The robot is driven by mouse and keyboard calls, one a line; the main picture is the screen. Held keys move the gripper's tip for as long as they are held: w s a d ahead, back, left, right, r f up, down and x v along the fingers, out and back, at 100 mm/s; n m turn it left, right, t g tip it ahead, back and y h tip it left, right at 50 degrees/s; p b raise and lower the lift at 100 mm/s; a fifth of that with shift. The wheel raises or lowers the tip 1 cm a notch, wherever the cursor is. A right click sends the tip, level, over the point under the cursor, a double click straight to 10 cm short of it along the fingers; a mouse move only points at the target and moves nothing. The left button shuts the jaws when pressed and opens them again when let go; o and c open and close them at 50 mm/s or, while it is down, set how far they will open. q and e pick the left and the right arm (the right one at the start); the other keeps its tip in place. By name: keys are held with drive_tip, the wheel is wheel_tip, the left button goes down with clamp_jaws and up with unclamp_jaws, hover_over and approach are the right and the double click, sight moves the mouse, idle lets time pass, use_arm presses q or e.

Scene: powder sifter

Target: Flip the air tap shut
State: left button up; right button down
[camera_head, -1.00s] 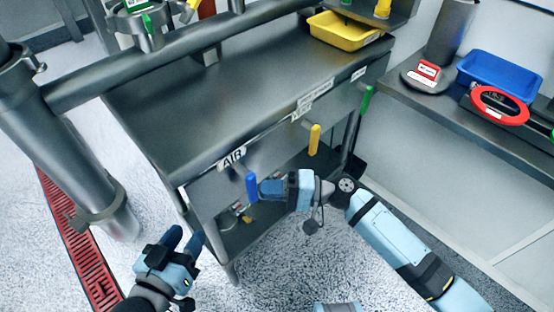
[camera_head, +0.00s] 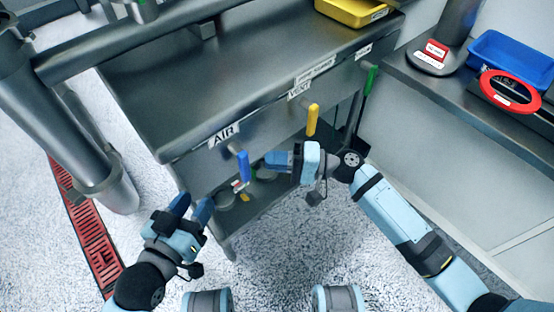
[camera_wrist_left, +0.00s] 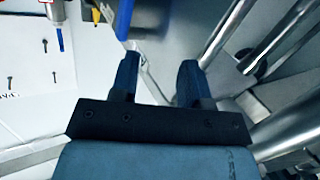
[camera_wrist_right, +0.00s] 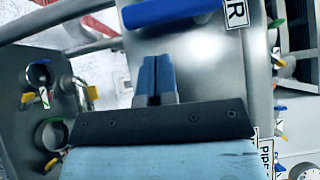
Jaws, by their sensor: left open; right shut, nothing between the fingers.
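The air tap's blue handle (camera_head: 243,166) hangs nearly straight down on the bench front, beside the AIR label (camera_head: 224,135). My right gripper (camera_head: 267,158) is shut and empty, pointing left, a small gap to the right of the handle. In the right wrist view, the handle (camera_wrist_right: 172,12) lies across the top, beyond the shut fingertips (camera_wrist_right: 157,60). My left gripper (camera_head: 191,205) is open and empty, lower left of the handle, near the bench's front left corner. The handle also shows at the top of the left wrist view (camera_wrist_left: 123,18).
A yellow handle (camera_head: 312,120) by the VENT label and a green handle (camera_head: 371,79) line the bench front to the right. Valves and fittings (camera_head: 240,188) sit beneath the bench. A thick grey pipe (camera_head: 75,130) stands at the left.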

use_arm(q)
drive_tip(key=shift+f+g+p, duration=0.3)
drive_tip(key=shift+f+p, duration=0.15)
drive_tip(key=shift+f, duration=0.3)
use_arm(e)
drive_tip(key=d, duration=1)
drive_tip(key=shift+s+d, duration=0.25)
drive_tip(key=shift+s, duration=0.2)
use_arm(q)
drive_tip(key=shift+r, duration=0.15)
use_arm(e)
drive_tip(key=shift+s+f, duration=0.1)
